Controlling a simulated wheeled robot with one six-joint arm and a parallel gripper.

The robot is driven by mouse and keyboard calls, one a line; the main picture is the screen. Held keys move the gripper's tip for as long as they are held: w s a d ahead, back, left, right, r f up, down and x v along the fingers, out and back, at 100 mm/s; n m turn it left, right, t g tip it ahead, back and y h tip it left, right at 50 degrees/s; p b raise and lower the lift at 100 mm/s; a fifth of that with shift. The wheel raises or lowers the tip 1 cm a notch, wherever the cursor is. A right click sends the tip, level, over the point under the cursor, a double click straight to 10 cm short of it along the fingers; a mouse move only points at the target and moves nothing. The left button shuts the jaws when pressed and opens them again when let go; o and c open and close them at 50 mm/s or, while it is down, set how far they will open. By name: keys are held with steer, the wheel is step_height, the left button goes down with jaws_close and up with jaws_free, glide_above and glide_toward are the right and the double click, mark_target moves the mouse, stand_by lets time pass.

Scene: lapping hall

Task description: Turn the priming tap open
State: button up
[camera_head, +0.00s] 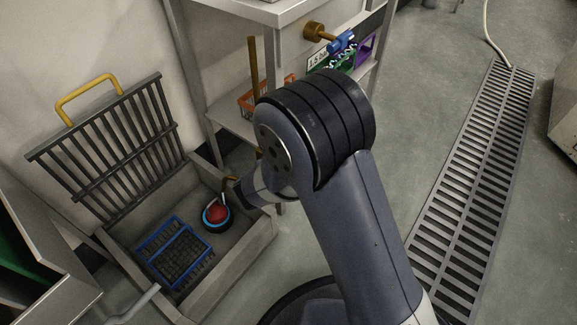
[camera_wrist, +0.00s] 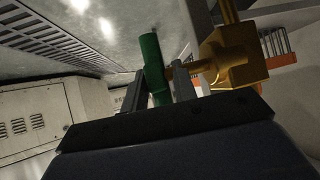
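In the wrist view a green handle (camera_wrist: 152,62) stands a little tilted beside a brass tap body (camera_wrist: 232,58) and joins it by a short brass stem. My gripper (camera_wrist: 158,75) has one dark finger on each side of the green handle. I cannot tell whether both fingers press on it. In the head view my arm hides the gripper and the green handle.
A brass fitting with a blue handle (camera_head: 341,41) is behind. A floor drain (camera_head: 470,170) runs right.

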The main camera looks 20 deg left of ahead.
steer(key=shift+o, duration=1.1)
steer(key=p+v, duration=0.3)
steer(key=v, duration=0.7)
steer(key=shift+s+r, duration=0.2)
steer(key=shift+s, duration=0.15)
steer(key=b+x, duration=0.3)
steer(key=x, duration=0.8)
steer(key=shift+r, duration=0.15)
